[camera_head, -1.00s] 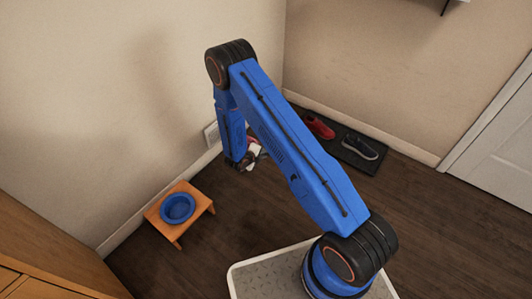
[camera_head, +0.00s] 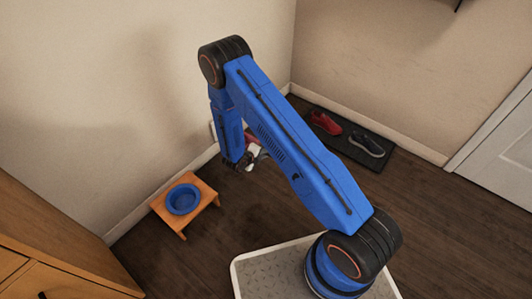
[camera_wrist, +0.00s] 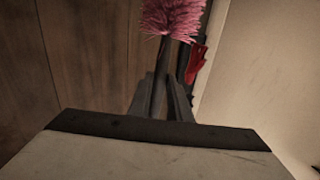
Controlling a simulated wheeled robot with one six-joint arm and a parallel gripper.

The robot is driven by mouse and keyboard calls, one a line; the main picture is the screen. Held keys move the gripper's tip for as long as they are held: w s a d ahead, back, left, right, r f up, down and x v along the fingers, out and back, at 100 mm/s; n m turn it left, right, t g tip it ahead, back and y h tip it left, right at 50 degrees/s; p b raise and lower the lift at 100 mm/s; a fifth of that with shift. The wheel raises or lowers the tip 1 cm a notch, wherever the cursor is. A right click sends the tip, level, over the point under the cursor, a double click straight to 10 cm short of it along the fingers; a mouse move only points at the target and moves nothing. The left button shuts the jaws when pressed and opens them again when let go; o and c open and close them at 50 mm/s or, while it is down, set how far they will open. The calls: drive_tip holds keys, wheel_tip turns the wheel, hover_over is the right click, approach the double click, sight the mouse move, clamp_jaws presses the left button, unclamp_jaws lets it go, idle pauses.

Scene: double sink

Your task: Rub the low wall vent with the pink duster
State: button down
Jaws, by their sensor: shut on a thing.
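The pink duster (camera_wrist: 173,14) shows at the top of the wrist view, its fluffy head pointing away from me. Its dark handle runs down between the fingers of my gripper (camera_wrist: 165,90), which is shut on it. In the head view my gripper (camera_head: 250,156) is low beside the left wall, partly hidden by my arm; the duster head cannot be made out there. A pale edge of the wall vent (camera_head: 213,131) shows low on that wall, mostly hidden behind my arm. I cannot tell whether the duster touches it.
An orange stand (camera_head: 208,190) with a blue bowl (camera_head: 183,199) is on the floor by the left wall. A red shoe (camera_head: 325,123) and a dark shoe (camera_head: 367,145) lie on a black mat (camera_head: 345,152) in the corner. A wooden cabinet (camera_head: 50,240) is at lower left.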

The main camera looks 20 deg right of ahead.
drive_tip(key=shift+s, duration=0.1)
drive_tip(key=shift+s+d, duration=0.9)
drive_tip(key=shift+s, duration=0.3)
drive_tip(key=shift+s+d, duration=0.85)
drive_tip(key=shift+s, duration=0.3)
drive_tip(key=shift+s+d, duration=0.9)
drive_tip(key=shift+s, duration=0.3)
